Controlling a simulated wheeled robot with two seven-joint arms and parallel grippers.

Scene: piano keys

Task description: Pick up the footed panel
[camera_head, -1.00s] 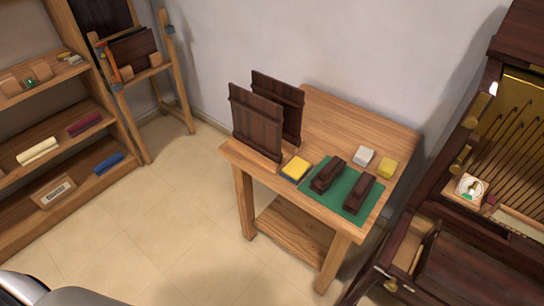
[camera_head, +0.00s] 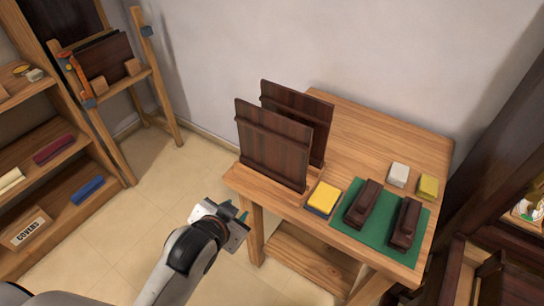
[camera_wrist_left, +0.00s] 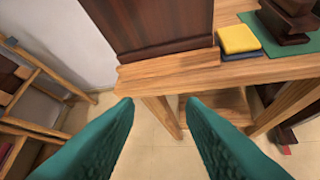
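Two dark brown wooden panels stand upright on the left part of the wooden table: a front panel (camera_head: 273,145) and a rear panel (camera_head: 298,112) partly hidden behind it. Each has a ledge strip across its upper part. I cannot tell from their lower edges which one is footed. The front panel's lower part also shows in the left wrist view (camera_wrist_left: 150,25). My left gripper (camera_head: 238,217) is in front of the table's left corner, apart from the panels. In the left wrist view its green fingers (camera_wrist_left: 160,108) are spread with nothing between them. My right gripper is not in view.
The table (camera_head: 385,128) also holds a yellow-and-blue block (camera_head: 323,197), a green mat (camera_head: 372,233) with two dark brown blocks, a white block (camera_head: 398,173) and a yellow block (camera_head: 428,187). A rack with dark panels (camera_head: 105,60) and shelves stand left. Floor between is clear.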

